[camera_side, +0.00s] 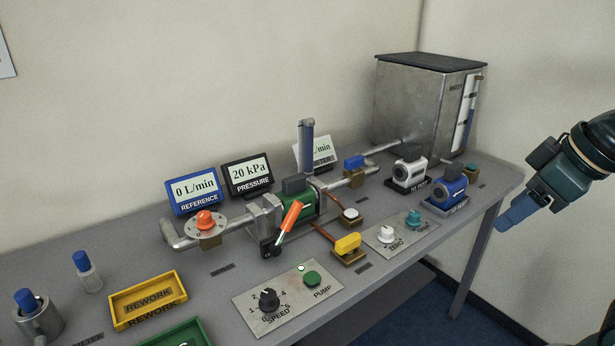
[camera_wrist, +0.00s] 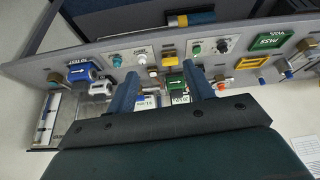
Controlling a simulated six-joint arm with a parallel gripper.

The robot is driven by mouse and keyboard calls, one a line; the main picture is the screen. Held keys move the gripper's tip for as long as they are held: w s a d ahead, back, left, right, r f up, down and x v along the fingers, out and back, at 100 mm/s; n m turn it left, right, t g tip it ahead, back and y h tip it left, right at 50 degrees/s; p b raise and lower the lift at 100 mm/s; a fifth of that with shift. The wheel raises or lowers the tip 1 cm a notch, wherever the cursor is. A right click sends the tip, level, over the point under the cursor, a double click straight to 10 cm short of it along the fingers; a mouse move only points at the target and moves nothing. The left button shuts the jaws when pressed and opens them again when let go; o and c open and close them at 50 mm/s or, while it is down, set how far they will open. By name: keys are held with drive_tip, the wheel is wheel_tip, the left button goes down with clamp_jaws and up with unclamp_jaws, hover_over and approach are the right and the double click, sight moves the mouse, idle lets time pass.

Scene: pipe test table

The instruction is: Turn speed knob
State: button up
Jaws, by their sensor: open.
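The black speed knob (camera_side: 268,299) sits on a light panel at the front of the table, with a numbered scale around it. Its pointer direction is too small to tell. The green pump button (camera_side: 312,278) is on the same panel, to its right. In the wrist view the knob (camera_wrist: 222,46) is small and far off, on the upside-down panel. My gripper (camera_side: 508,220) hangs off the right end of the table, well away from the knob. Its two blue fingers (camera_wrist: 162,88) are apart, with nothing held between them.
A second panel (camera_side: 400,236) carries white and teal knobs. The space between my gripper and the table is free.

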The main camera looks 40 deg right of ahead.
drive_tip(key=w+a+r+n+g, duration=0.1)
drive_tip(key=w+a+n, duration=0.15)
drive_tip(key=w, duration=0.25)
drive_tip(key=w+a+r+n+g, duration=0.1)
drive_tip(key=w+a+r+n, duration=0.15)
drive_tip(key=w, duration=0.25)
drive_tip(key=n+g, duration=0.3)
drive_tip(key=n, duration=1.2)
hover_over(268, 293)
wheel_tip(268, 293, down, 16)
drive_tip(key=shift+f, duration=6.85)
